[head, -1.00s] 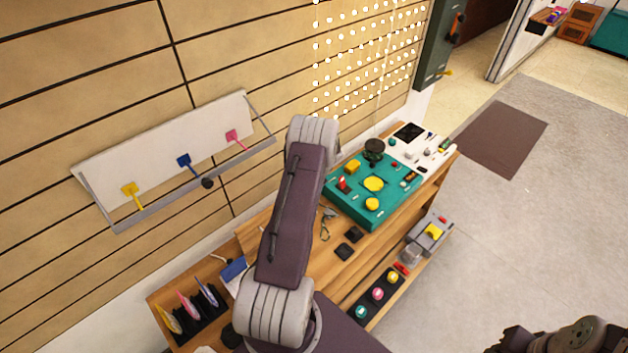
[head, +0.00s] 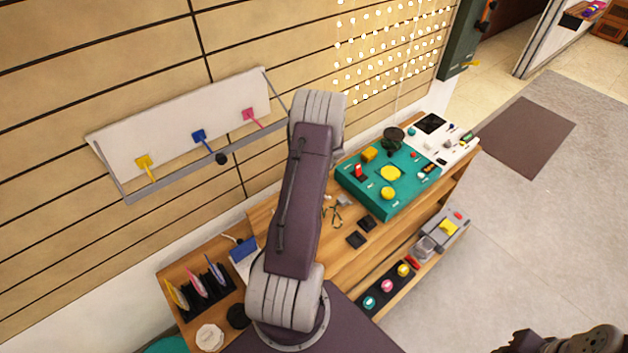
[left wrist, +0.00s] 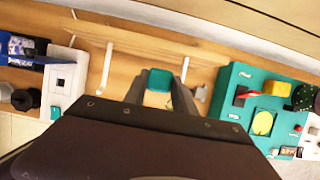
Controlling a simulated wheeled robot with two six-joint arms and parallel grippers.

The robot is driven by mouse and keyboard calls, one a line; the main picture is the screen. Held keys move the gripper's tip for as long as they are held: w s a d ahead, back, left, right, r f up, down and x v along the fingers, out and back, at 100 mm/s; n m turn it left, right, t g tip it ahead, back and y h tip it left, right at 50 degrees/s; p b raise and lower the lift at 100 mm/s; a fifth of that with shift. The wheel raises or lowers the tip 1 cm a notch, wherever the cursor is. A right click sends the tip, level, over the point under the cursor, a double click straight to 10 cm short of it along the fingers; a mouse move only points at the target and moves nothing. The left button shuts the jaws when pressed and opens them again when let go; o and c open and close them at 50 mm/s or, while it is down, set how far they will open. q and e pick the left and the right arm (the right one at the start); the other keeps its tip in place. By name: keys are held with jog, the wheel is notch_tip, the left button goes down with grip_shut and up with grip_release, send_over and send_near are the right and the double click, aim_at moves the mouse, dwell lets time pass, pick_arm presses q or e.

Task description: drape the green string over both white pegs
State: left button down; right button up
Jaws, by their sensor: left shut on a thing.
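My left gripper (left wrist: 160,95) shows in the left wrist view, its two grey fingers shut on a small green piece, the green string (left wrist: 160,79). Only a short part of the string shows; the rest is hidden. Two white pegs show beyond the fingers as thin white bars: one on the left (left wrist: 107,66) and one on the right (left wrist: 185,68). The string looks apart from both. In the head view my left arm covers the gripper, and I cannot make out the pegs or string.
The wooden bench (head: 330,275) carries a teal board (head: 388,207), dark square pads (head: 356,239), a blue-and-white block (head: 243,252) and a rack of coloured pieces (head: 205,279). A white panel with coloured hooks (head: 180,122) is on the wall. Grey floor lies open at right.

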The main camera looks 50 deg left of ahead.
pick_arm(q)
jog(key=s+f+b, duration=0.1)
jog(key=s+b, duration=0.4)
jog(key=s, duration=0.3)
jog(key=shift+s+a+f+b, duration=0.15)
jog(key=shift+a+f+b, duration=0.2)
jog(key=shift+a+f, duration=0.05)
jog(key=s+f+b, duration=0.1)
jog(key=s+b, duration=0.4)
jog(key=s, duration=0.4)
jog(key=shift+s+a+f, duration=0.25)
jog(key=shift+a, duration=0.1)
jog(key=shift+f, duration=0.1)
